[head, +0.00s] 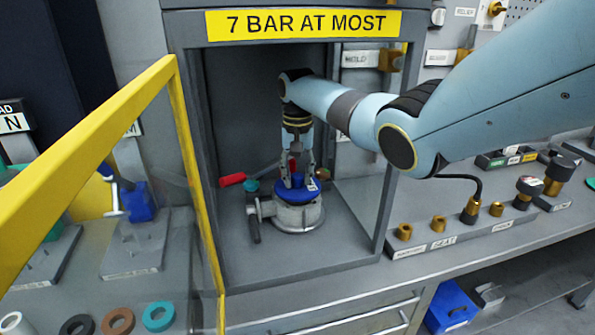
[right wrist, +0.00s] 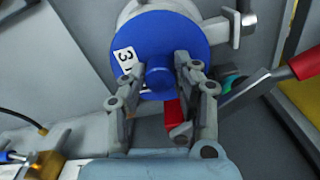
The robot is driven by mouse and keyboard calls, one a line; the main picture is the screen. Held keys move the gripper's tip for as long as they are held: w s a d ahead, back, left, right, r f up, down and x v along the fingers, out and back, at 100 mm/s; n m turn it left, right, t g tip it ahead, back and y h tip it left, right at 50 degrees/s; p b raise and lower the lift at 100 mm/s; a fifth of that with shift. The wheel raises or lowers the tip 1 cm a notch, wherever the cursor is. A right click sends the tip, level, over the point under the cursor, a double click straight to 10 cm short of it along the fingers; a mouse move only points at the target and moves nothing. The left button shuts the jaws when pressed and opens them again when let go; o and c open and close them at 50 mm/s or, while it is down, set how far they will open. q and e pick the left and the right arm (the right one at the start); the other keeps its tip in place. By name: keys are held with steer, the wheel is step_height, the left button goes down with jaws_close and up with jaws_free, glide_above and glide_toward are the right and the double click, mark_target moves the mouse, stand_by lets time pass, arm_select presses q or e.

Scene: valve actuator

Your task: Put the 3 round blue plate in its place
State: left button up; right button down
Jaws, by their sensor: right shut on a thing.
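The round blue plate (head: 296,194) is over the top of a grey round metal body (head: 298,217) inside the cabinet. I cannot tell whether it rests fully on the body or sits slightly above it. In the right wrist view the blue plate (right wrist: 185,32) carries a white label with a 3 and has a blue knob in its middle. My right gripper (head: 297,180) points down from above and is shut on the plate's knob. In the right wrist view its two fingers (right wrist: 156,80) stand on either side of the knob. My left gripper is not in view.
The grey cabinet, signed "7 BAR AT MOST" (head: 303,24), surrounds the right gripper. Its yellow-framed door (head: 182,130) stands open at left. A red-handled lever (head: 232,179) is beside the body. Brass fittings (head: 438,223) stand on the bench at right; coloured rings (head: 158,316) lie at left.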

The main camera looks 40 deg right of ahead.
stand_by(0.7)
steer(key=shift+p, duration=0.4)
steer(key=shift+p, duration=0.5)
stand_by(0.7)
steer(key=shift+f+b, duration=0.7)
steer(key=shift+f, duration=0.3)
stand_by(0.5)
steer(key=c, duration=0.9)
jaws_free()
steer(key=shift+s+f, duration=0.1)
